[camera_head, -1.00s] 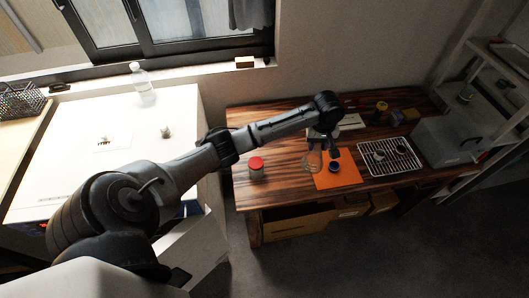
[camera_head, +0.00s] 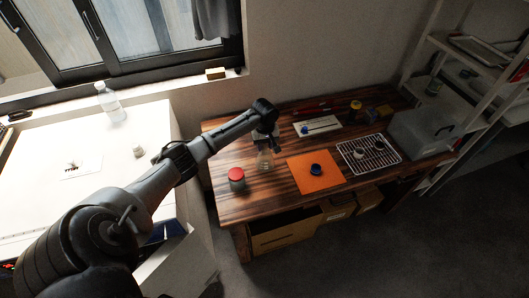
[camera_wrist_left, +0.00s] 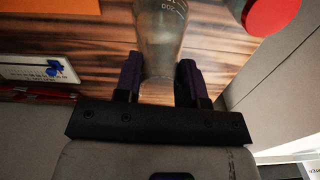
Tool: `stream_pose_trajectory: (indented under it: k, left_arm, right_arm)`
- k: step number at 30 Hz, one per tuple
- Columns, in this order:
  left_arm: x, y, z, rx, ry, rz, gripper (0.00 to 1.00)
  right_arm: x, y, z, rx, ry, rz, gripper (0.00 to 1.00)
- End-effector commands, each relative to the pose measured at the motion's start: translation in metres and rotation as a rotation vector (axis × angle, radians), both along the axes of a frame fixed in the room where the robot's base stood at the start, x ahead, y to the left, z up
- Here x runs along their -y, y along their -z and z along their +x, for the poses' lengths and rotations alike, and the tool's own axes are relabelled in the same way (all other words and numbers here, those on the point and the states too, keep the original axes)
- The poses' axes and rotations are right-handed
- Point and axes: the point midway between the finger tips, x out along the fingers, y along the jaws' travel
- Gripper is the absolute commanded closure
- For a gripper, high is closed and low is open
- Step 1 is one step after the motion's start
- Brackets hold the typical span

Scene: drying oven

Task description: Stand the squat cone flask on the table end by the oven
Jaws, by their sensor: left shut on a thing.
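The squat cone flask is clear glass (camera_head: 265,160) and stands out faintly over the left part of the wooden table (camera_head: 225,203). My left gripper (camera_head: 263,146) is shut on the flask, reaching it from above. In the left wrist view the flask (camera_wrist_left: 162,35) sits upright between the two dark fingers (camera_wrist_left: 160,82), with printed marks on its glass. I cannot tell whether its base touches the wood. My right gripper is not in view.
A red-lidded jar (camera_head: 236,180) stands left of the flask. An orange mat (camera_head: 303,180) with a dark blue round item (camera_head: 316,169) lies to its right, then a wire rack (camera_head: 378,164). A white-topped unit (camera_head: 105,150) stands left of the table. Bare wood lies in front.

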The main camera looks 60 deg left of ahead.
Motion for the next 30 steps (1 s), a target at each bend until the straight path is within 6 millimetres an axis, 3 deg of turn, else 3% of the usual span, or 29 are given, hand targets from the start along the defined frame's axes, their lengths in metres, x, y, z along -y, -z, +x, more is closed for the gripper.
stream_pose_trajectory:
  k: [5, 14, 26, 27, 30]
  left_arm:
    - [-0.001, 0.006, -0.001, -0.001, 0.001, -0.001, 1.0]
    - [-0.001, 0.04, -0.001, -0.001, 0.0, 0.0, 1.0]
    - [-0.001, 0.043, -0.001, 0.0, 0.0, 0.0, 1.0]
    - [-0.001, 0.044, -0.001, 0.0, 0.0, 0.0, 0.61]
    - [-0.001, 0.044, -0.001, -0.001, 0.0, 0.0, 0.52]
  right_arm:
    - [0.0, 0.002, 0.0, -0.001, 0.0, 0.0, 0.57]
    - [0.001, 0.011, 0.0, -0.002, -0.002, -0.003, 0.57]
    - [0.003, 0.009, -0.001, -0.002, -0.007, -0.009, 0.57]
    - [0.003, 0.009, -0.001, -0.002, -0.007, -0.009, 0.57]
    - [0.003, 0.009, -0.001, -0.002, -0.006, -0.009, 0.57]
